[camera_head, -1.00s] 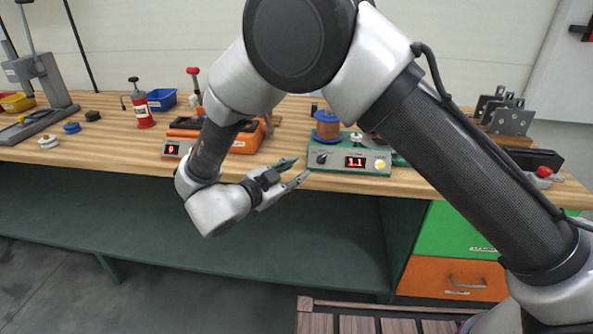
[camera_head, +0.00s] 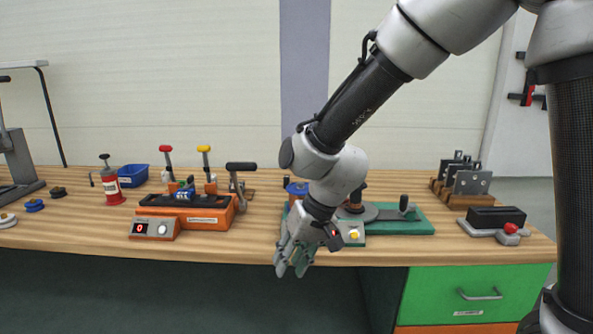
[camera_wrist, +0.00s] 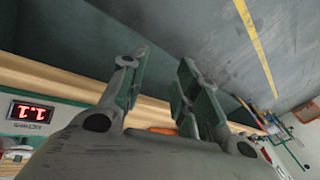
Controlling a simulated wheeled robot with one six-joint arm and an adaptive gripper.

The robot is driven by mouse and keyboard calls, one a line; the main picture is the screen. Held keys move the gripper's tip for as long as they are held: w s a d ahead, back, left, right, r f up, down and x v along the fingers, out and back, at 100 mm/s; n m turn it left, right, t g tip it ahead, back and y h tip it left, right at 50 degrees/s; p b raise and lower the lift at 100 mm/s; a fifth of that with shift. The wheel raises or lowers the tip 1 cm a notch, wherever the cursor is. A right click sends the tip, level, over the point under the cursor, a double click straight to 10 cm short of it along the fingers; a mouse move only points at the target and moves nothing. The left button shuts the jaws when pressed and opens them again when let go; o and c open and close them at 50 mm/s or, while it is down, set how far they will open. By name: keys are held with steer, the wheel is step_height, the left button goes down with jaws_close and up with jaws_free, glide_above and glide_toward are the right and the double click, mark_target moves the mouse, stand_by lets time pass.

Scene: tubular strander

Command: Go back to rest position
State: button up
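My gripper (camera_head: 293,262) hangs at the front edge of the wooden workbench (camera_head: 85,222), pointing downward in the head view. In the wrist view its two fingers (camera_wrist: 156,85) stand apart with nothing between them. My arm reaches from the upper right down to the gripper. The green-based device (camera_head: 405,222) with a blue spool (camera_head: 296,188) lies just behind the gripper and is partly hidden by it. Its red display (camera_wrist: 30,113) shows at the left in the wrist view.
An orange device (camera_head: 205,216) with levers stands left of the gripper. Upright grey plates (camera_head: 470,182) and a black block with a red button (camera_head: 511,228) stand right. Green drawer (camera_head: 478,293) below.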

steer(key=s+d+r+m+t+h, duration=0.1)
steer(key=s+d+r, duration=0.3)
steer(key=d, duration=0.8)
steer(key=s+d+r+m+t+h, duration=0.1)
steer(key=s+d+r, duration=0.3)
steer(key=d, duration=0.9)
steer(key=s+d+r+m+t+h, duration=0.1)
steer(key=s+d+r+m+h, duration=0.1)
steer(key=s+d+r, duration=0.2)
steer(key=d+r, duration=0.3)
steer(key=d, duration=0.5)
steer(key=shift+s+d+t, duration=0.25)
steer(key=shift+d+t, duration=0.05)
steer(key=shift+r, duration=0.1)
